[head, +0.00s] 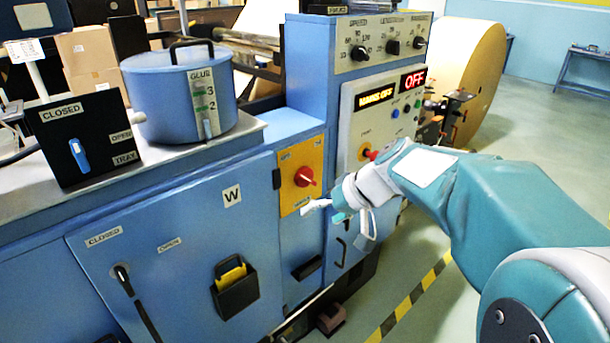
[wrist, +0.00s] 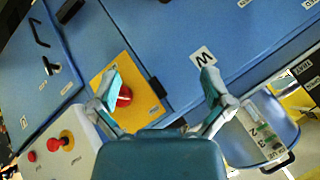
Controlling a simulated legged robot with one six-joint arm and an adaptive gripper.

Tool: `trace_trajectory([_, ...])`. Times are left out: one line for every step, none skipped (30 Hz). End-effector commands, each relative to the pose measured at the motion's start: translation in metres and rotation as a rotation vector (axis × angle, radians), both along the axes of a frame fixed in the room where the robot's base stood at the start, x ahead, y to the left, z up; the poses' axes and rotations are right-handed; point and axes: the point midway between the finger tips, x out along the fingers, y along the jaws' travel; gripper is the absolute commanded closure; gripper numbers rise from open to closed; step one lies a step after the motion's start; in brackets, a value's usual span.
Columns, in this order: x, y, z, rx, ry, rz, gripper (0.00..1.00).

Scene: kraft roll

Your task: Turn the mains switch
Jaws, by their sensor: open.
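The mains switch (head: 305,177) is a red knob with a pale pointer line on a yellow plate (head: 290,158), on the blue machine's front. The plate's small lettering is too small to read fully. In the wrist view the red knob (wrist: 124,97) sits left of centre, partly covered by the left finger. My gripper (head: 338,222) is open and empty, just right of and below the knob in the head view. In the wrist view its fingers (wrist: 158,84) are spread wide, with blue panel between them. I cannot tell whether a finger touches the knob.
A lit display (head: 376,97) reads MAINS OFF. A red push button (head: 368,153) sits right of the plate. A blue glue pot (head: 165,100) and a black box with a blue lever (head: 79,155) stand left. A black holder (head: 234,290) juts from the lower door.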

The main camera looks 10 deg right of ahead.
Motion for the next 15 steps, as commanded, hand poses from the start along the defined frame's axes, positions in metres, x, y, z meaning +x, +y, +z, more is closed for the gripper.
trace_trajectory([0.020, -0.006, -0.005, 0.043, -0.011, -0.001, 0.00])
trace_trajectory([0.031, -0.008, -0.007, 0.068, -0.024, 0.000, 0.00])
trace_trajectory([0.045, -0.013, -0.010, 0.101, -0.043, 0.001, 0.00])
trace_trajectory([0.056, -0.016, -0.012, 0.125, -0.058, 0.000, 0.00])
trace_trajectory([0.066, -0.020, -0.015, 0.149, -0.073, -0.001, 0.00])
trace_trajectory([0.080, -0.026, -0.018, 0.180, -0.097, -0.006, 0.00])
trace_trajectory([0.091, -0.031, -0.020, 0.203, -0.116, -0.009, 0.00])
trace_trajectory([0.101, -0.036, -0.024, 0.225, -0.135, -0.013, 0.00])
trace_trajectory([0.115, -0.043, -0.029, 0.253, -0.162, -0.021, 0.00])
trace_trajectory([0.125, -0.049, -0.033, 0.273, -0.184, -0.028, 0.00])
trace_trajectory([0.135, -0.055, -0.036, 0.294, -0.206, -0.033, 0.00])
trace_trajectory([0.147, -0.064, -0.042, 0.317, -0.237, -0.044, 0.00])
trace_trajectory([0.156, -0.071, -0.046, 0.333, -0.260, -0.053, 0.00])
trace_trajectory([0.164, -0.077, -0.050, 0.348, -0.281, -0.062, 0.00])
trace_trajectory([0.173, -0.085, -0.055, 0.365, -0.311, -0.073, 0.00])
